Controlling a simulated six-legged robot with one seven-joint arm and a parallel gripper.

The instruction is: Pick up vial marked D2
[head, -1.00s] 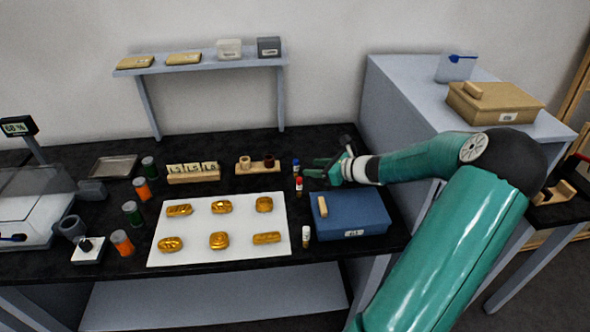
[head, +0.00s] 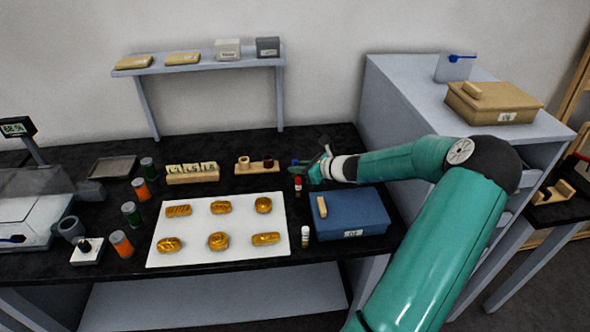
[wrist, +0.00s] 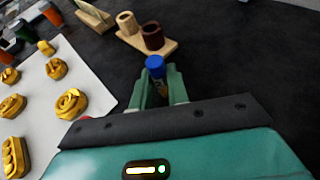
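A blue-capped vial (head: 295,163) stands upright on the black table, and its cap also shows in the wrist view (wrist: 156,65). A red-capped vial (head: 298,184) stands just in front of it, and a white-capped vial (head: 305,237) stands further forward. The marks on the vials are too small to read, so I cannot tell which is D2. My gripper (head: 303,170) is low at the blue-capped vial. In the wrist view its green fingers (wrist: 160,85) are apart, one on each side of that vial; firm contact is not visible.
A wooden holder (head: 257,167) with two round cups stands behind left of my gripper. A white mat (head: 190,241) with several gold pieces lies to the left. A blue box (head: 365,213) sits to the right. Bare black table lies behind the vials.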

